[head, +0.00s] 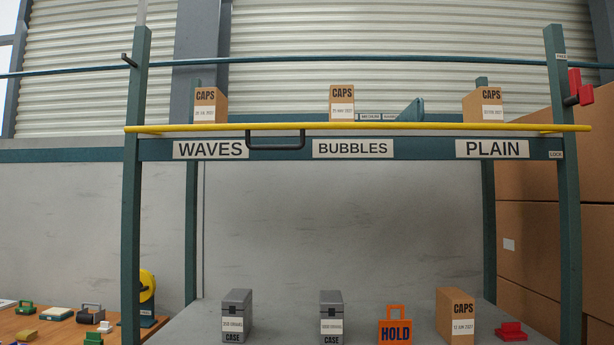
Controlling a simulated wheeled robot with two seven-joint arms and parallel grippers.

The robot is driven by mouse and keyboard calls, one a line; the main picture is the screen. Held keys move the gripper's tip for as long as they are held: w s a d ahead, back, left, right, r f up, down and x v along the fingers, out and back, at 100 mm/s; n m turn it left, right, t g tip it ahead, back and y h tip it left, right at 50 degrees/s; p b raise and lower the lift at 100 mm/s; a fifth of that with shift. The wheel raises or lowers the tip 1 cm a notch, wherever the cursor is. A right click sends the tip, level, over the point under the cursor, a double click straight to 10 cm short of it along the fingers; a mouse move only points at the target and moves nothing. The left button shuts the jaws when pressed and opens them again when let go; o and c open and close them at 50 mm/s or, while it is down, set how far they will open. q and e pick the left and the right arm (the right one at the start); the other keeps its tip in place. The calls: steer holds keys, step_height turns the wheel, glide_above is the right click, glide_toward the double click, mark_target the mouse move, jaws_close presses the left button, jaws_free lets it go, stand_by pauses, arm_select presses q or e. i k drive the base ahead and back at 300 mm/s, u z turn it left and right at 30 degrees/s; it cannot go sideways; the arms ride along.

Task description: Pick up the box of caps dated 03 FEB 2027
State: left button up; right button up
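Three brown cardboard boxes marked CAPS stand on the upper shelf in the head view: one above the WAVES sign (211,97), one above BUBBLES (342,88), one above PLAIN (470,103). Another CAPS box (456,303) stands on the lower surface at right. Each has a small white date label. The lower one seems to read 12 JUN 2027. The upper labels are too small to read surely, so I cannot tell which says 03 FEB 2027. Neither of my grippers is in view.
A yellow bar (400,127) runs across the upper shelf's front, with a black handle (275,147) below it. Two grey cases (237,305) (331,302), an orange HOLD sign (396,312) and a red object (511,331) stand on the lower surface. Large cartons (540,235) stand right.

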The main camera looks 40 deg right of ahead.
mark_target(485, 105)
steer(key=z, duration=1.8)
